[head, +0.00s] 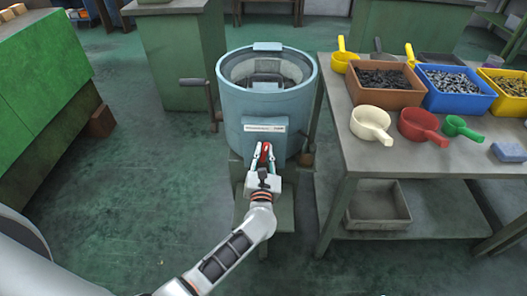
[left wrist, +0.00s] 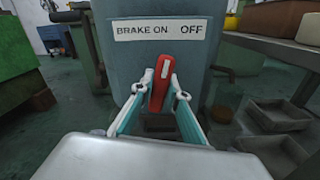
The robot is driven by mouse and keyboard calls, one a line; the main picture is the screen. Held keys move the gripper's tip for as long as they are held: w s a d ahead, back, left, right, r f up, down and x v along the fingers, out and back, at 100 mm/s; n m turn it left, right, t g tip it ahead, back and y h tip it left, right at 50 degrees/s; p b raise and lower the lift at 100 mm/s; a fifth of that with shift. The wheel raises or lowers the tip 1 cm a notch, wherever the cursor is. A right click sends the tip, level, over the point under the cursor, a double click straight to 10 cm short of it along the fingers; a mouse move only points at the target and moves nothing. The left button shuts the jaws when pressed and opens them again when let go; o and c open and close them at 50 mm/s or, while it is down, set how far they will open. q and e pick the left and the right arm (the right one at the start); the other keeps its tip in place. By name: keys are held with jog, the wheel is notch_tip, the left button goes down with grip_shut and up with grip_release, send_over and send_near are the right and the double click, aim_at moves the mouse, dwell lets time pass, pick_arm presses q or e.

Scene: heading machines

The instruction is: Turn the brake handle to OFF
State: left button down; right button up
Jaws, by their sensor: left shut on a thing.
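The brake handle (left wrist: 161,84) is a red lever on the front of the blue round machine (head: 262,100). It stands nearly upright, its top leaning slightly right, below a white label (left wrist: 160,30) reading BRAKE ON at left and OFF at right. Its top lies below the gap between the words. In the head view the red handle (head: 265,152) shows between my fingertips. My left gripper (head: 262,160) is shut on it, with one finger on each side; it also shows in the left wrist view (left wrist: 160,92). My right gripper is not in view.
A crank handle (head: 213,103) sticks out at the machine's left. At right, a table (head: 345,150) carries bins of small parts and several scoops, with a grey tray (head: 377,210) on its lower shelf.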

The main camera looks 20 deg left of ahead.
pick_arm(q)
jog(key=m+p, duration=0.1)
jog(key=m, duration=0.2)
jog(key=shift+m, duration=0.8)
jog(key=c, duration=2.1)
grip_release()
jog(key=shift+o, duration=0.7)
jog(key=shift+s, duration=0.15)
jog(key=v, duration=1.2)
